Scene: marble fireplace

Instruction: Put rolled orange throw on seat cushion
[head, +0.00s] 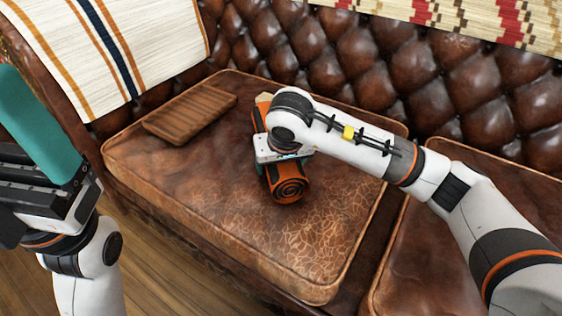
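The rolled orange throw (289,187), orange with dark stripes and a spiral end, is at the middle of the brown leather seat cushion (220,215). Its near end appears to touch the cushion or be just above it; I cannot tell which. My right gripper (283,160) is over the throw's middle, pointing down, with the wrist covering part of the roll. Its fingers are mostly hidden, so its grip on the throw cannot be seen clearly. My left gripper (40,125) is at the left edge, away from the cushion, and its fingers are partly out of frame.
A ribbed brown wooden tray (190,112) lies on the cushion's back left. Tufted leather backrest (380,60) rises behind. A striped cream blanket (110,45) hangs at left, a patterned one (480,18) at right. The cushion's front is clear. A second cushion (425,255) adjoins at right.

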